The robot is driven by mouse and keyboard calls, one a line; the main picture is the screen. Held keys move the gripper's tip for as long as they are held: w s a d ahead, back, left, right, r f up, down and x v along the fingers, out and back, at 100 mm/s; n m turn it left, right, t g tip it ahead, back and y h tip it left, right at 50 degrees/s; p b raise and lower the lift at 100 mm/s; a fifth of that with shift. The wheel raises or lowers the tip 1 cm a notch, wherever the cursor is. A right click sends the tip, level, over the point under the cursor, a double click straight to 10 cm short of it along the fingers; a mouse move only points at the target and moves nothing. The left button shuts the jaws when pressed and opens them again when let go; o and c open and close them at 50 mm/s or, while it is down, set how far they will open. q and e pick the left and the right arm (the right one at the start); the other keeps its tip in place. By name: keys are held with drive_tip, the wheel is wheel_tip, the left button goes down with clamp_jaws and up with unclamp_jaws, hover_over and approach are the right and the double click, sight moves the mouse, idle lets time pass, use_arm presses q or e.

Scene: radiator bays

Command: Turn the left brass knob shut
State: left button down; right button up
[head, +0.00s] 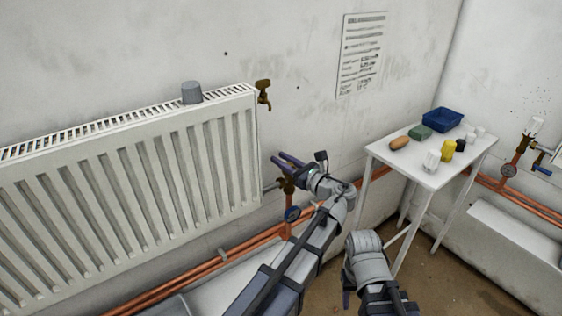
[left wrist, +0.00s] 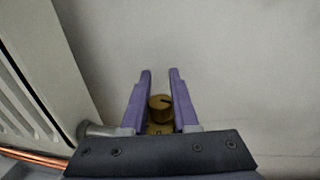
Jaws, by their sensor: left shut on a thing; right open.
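The left brass knob (left wrist: 160,107) is a round brass cap with a dark mark on its top, on a brass valve body (head: 287,185) at the radiator's lower right corner. My left gripper (head: 286,161) reaches in there with its purple fingers. In the left wrist view its two fingers (left wrist: 160,95) stand on either side of the knob and are shut on it. In the head view the arm and fingers partly hide the knob. My right gripper (head: 348,286) is low in the middle, away from the valve, open, with its fingers mostly hidden.
A white radiator (head: 130,190) fills the left, with a grey cylinder (head: 191,92) on top and a brass tap (head: 263,92) beside it. Copper pipes (head: 200,270) run below.

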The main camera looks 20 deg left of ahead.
use_arm(q)
drive_tip(key=d+m+t+h, duration=0.1)
drive_tip(key=m+t+h, duration=0.2)
drive_tip(key=m+h, duration=0.1)
drive_tip(key=w+m+t+h, duration=0.1)
drive_tip(key=m+t+h, duration=0.2)
drive_tip(key=h, duration=0.3)
drive_tip(key=d+m+t+h, duration=0.1)
drive_tip(key=m+t+h, duration=0.2)
drive_tip(key=m+h, duration=0.2)
drive_tip(key=shift+w+d+h, duration=0.25)
drive_tip(key=shift+d+h, duration=0.1)
drive_tip(key=shift+h, duration=0.25)
drive_tip(key=shift+d+m+h, duration=0.1)
drive_tip(key=shift+m+h, duration=0.2)
drive_tip(key=shift+m, duration=0.1)
drive_tip(key=c, duration=0.7)
unclamp_jaws()
wheel_tip(320, 180, up, 10)
drive_tip(key=p, duration=1)
